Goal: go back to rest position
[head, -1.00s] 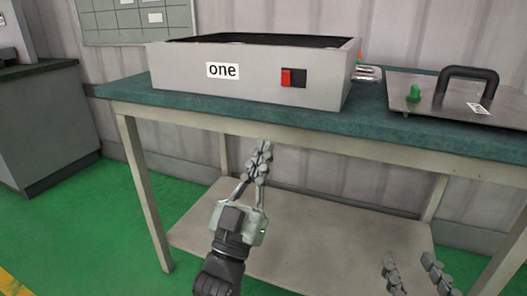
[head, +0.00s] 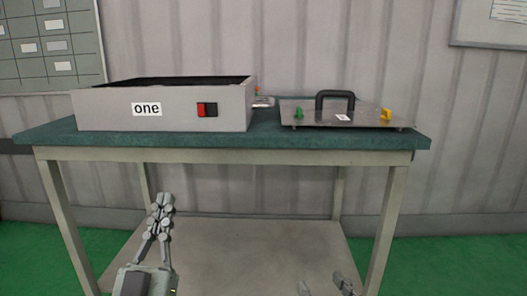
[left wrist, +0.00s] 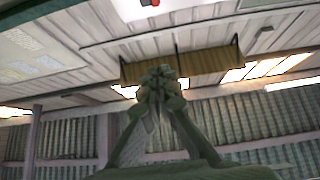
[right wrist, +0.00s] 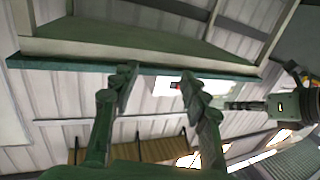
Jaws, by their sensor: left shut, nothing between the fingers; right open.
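My left gripper (head: 160,204) is in front of the table, below the tabletop edge, with its fingers together and nothing held. It also shows shut in the left wrist view (left wrist: 160,76). My right gripper (head: 325,285) shows only its fingertips at the bottom of the head view. In the right wrist view my right gripper (right wrist: 157,78) has its fingers apart with nothing between them. Both grippers are clear of the objects on the table.
A table with a teal top (head: 270,139) and a lower shelf (head: 235,255) stands ahead. On it are a grey box labelled "one" (head: 175,118) with a red switch (head: 202,110), and a flat metal plate (head: 362,118) with a black handle (head: 335,95). Green floor (head: 450,262) is free at right.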

